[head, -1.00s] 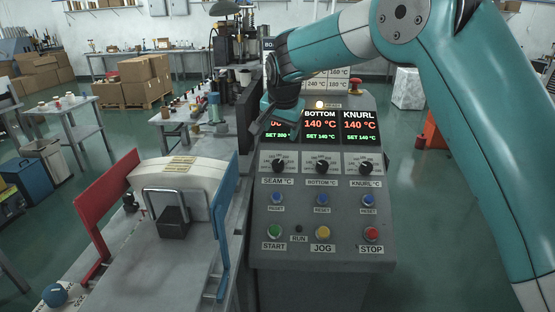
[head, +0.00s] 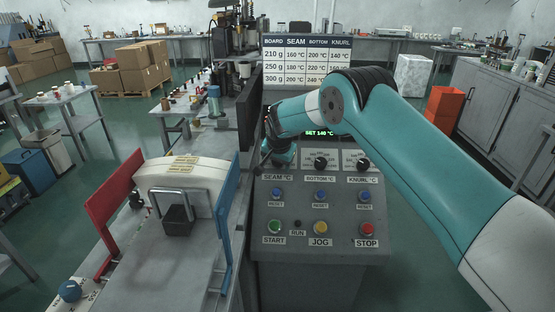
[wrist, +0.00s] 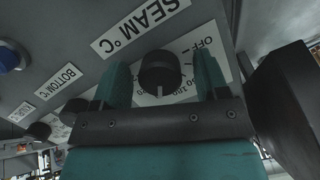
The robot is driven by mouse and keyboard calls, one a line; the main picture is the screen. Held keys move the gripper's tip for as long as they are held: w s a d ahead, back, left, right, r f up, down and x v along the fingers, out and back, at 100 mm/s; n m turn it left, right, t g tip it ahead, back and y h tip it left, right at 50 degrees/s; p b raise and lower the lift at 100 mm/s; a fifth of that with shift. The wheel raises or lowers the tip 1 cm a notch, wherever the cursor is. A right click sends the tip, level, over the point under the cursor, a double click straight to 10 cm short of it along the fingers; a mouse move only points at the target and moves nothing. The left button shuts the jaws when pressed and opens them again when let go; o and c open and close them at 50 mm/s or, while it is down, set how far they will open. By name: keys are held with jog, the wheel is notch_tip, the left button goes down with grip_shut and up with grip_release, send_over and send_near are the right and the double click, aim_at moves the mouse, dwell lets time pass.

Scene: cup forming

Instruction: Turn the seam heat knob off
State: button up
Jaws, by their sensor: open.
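The seam heat knob (wrist: 160,72) is a round black dial on a white scale plate, beside the SEAM °C label (wrist: 140,25) in the wrist view. My gripper (wrist: 161,85) is open, with one teal finger on each side of the knob. I cannot tell whether the fingers touch it. In the head view my gripper (head: 284,158) is over the seam knob's place and hides the knob. The SEAM °C label (head: 276,177) shows just below it.
The bottom knob (head: 321,162) and knurl knob (head: 363,164) sit to the right on the same panel. Reset buttons and the START (head: 274,227), JOG (head: 320,227) and STOP (head: 366,228) buttons are below. A dark upright plate (head: 249,111) stands close on the left.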

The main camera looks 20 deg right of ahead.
jog(key=shift+f, duration=0.1)
jog(key=c, duration=0.9)
jog(key=shift+c, duration=0.2)
